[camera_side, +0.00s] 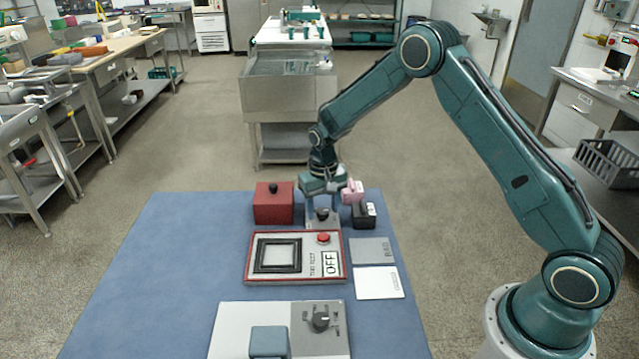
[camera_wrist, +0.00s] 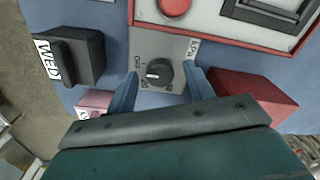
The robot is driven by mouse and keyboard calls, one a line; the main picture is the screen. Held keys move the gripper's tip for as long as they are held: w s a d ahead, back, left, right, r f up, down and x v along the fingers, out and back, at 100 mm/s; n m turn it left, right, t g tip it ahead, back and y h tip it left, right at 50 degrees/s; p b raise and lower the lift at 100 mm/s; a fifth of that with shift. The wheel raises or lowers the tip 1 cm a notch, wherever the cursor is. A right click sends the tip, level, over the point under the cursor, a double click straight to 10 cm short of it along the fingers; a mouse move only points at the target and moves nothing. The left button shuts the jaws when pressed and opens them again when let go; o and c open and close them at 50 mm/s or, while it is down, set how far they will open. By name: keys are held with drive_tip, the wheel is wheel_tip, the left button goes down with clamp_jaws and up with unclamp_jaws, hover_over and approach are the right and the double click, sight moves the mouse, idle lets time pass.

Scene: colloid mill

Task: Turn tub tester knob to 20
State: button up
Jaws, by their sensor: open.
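The tub tester is a red-rimmed panel (camera_side: 295,282) on the blue mat, with a black square frame, a red button and an OFF display. A dark round knob (camera_side: 322,214) sits on a small grey plate at its far edge; the knob (camera_wrist: 158,73) also shows in the wrist view, a pale line on it. My gripper (camera_side: 322,208) is open and points down over this plate. In the wrist view my gripper (camera_wrist: 163,88) has one finger on each side of the knob, with visible gaps.
A red box (camera_side: 273,208) stands left of the gripper. A pink block (camera_side: 352,187) and a black labelled block (camera_side: 363,216) stand close at right. Grey (camera_side: 370,245) and white (camera_side: 379,283) cards lie nearer. Another knob (camera_side: 320,318) is on the front plate. The mat's left side is clear.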

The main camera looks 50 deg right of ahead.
drive_tip(key=c, duration=1)
drive_tip(key=shift+o, duration=0.2)
drive_tip(key=shift+n, duration=0.5)
drive_tip(key=n, duration=1.1)
drive_tip(key=o, duration=1)
drive_tip(key=shift+c, duration=0.2)
